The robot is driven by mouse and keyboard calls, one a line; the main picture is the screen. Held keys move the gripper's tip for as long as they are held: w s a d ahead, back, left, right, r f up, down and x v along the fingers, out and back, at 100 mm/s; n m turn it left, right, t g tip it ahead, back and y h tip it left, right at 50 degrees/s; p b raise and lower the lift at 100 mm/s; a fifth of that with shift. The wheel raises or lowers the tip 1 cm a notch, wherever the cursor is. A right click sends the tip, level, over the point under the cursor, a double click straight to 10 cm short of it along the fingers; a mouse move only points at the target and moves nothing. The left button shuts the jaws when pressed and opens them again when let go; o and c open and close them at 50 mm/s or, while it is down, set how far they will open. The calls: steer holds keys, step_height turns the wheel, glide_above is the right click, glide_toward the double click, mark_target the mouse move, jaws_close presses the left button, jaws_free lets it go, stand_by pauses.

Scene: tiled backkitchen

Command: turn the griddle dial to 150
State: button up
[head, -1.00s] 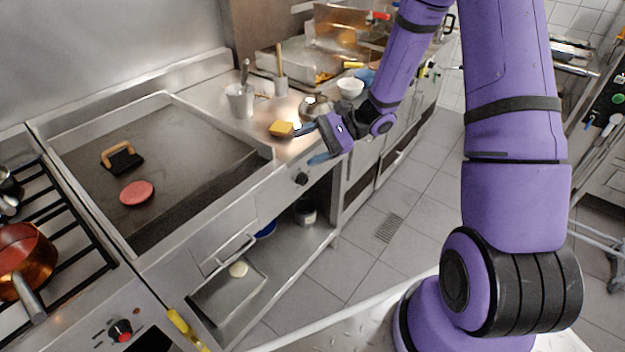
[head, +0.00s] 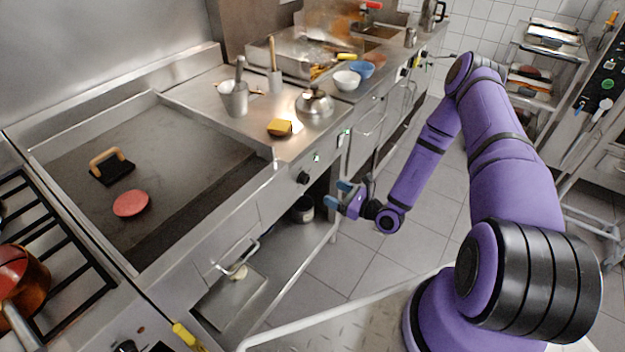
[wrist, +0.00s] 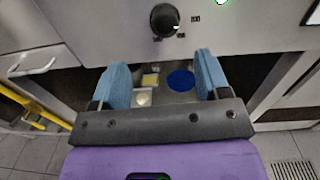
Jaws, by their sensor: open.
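The griddle dial is a black knob (head: 304,178) on the steel front panel, right of the griddle (head: 190,150). In the wrist view the dial (wrist: 164,20) is at the top centre, with small dark marks beside it that are too small to read. My gripper (head: 340,193) is in front of the panel, to the right of the dial and slightly lower in the head view. Its blue fingers (wrist: 166,82) are spread with nothing between them. In the wrist view the dial is above and beyond the fingertips, apart from them.
A red patty (head: 131,203) and a press (head: 112,167) lie on the griddle. A yellow sponge (head: 279,127) and a domed lid (head: 314,106) sit on the counter. A drawer handle (head: 236,260) sticks out lower left. An open shelf lies below the dial.

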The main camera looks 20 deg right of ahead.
mark_target(307, 180)
steer(key=shift+m, duration=0.3)
steer(key=x, duration=0.7)
steer(key=f+x, duration=0.1)
steer(key=x, duration=0.2)
steer(key=shift+w, duration=0.4)
steer(key=c, duration=0.9)
